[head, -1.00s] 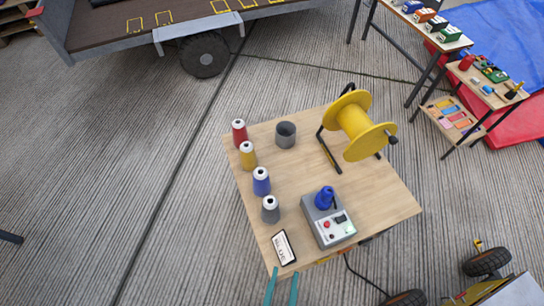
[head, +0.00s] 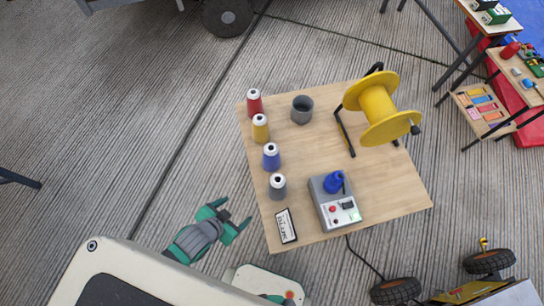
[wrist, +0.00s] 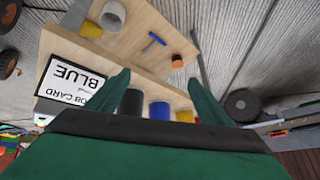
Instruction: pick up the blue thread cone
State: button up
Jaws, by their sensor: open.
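The blue thread cone (head: 271,157) stands upright with a white top on the left side of the wooden table (head: 385,195). It is in a row between a yellow cone (head: 260,130) and a grey cone (head: 277,188); a red cone (head: 254,104) is at the far end. My gripper (head: 236,212) is open and empty, left of the table edge, near the grey cone and apart from the blue one. In the wrist view, the blue cone (wrist: 160,110) shows between my fingers (wrist: 159,78), partly hidden by the gripper body. A card (wrist: 72,82) reads "BLUE".
A grey box with buttons (head: 334,210) bears a blue piece (head: 334,182). A dark cup (head: 302,109) and a yellow reel on a black stand (head: 378,105) are farther back. Small wheels (head: 398,291) stand at lower right.

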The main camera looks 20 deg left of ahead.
aim_at(273, 145)
jog(key=w+a+r+m+g, duration=0.1)
jog(key=w+a+g, duration=0.1)
jog(key=w, duration=0.4)
jog(key=w+a+r+g, duration=0.1)
jog(key=w+a, duration=0.1)
jog(key=w, duration=0.4)
jog(key=w+d+r+g, duration=0.1)
jog(key=w+d+r, duration=0.1)
jog(key=w+d, duration=0.1)
jog(key=w+d+r+m+g, duration=0.1)
jog(key=w+d+r, duration=0.2)
jog(key=w, duration=0.1)
jog(key=w+d+r+g+y, duration=0.1)
jog(key=w+d+r, duration=0.2)
jog(key=w, duration=0.1)
jog(key=shift+r+m+g, duration=0.2)
jog(key=shift+m+g, duration=0.1)
jog(key=shift+w+d, duration=0.1)
jog(key=shift+d, duration=0.05)
jog(key=shift+f, duration=0.3)
jog(key=shift+a+f, duration=0.15)
jog(key=shift+f, duration=2.35)
jog(key=shift+a+f, duration=0.15)
jog(key=shift+f, duration=2.35)
